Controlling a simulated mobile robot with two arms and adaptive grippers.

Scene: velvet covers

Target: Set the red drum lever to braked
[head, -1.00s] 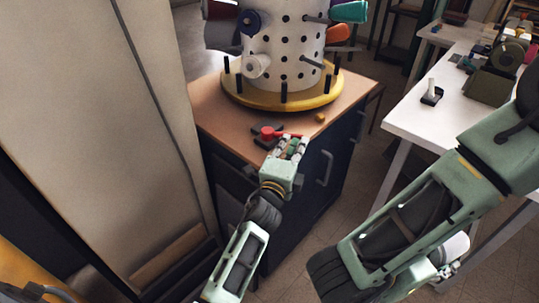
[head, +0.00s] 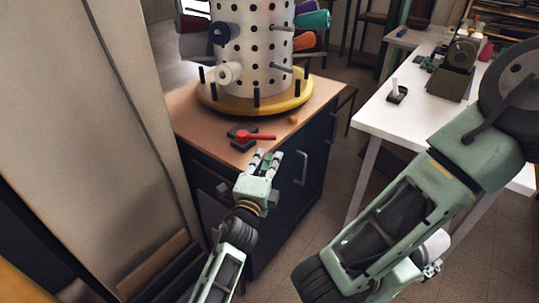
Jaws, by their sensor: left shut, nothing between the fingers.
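The red drum lever (head: 257,136) lies low on the brown cabinet top, in front of the perforated drum. Its thick end sits on a small dark base (head: 241,146) and its handle points right. My left gripper (head: 267,156) is just in front of the lever, nearer to me, with a small gap between its fingertips and the handle. It is shut and empty. My right arm crosses the right side; only a small metallic part that may be the right gripper (head: 432,268) shows behind it, so its jaws cannot be made out.
The white drum (head: 257,45) with coloured spools stands on a yellow round base (head: 252,104) with black pegs, behind the lever. A tall beige panel (head: 95,140) stands close on the left. A white table (head: 375,121) at right holds a white lever (head: 396,92) and a machine.

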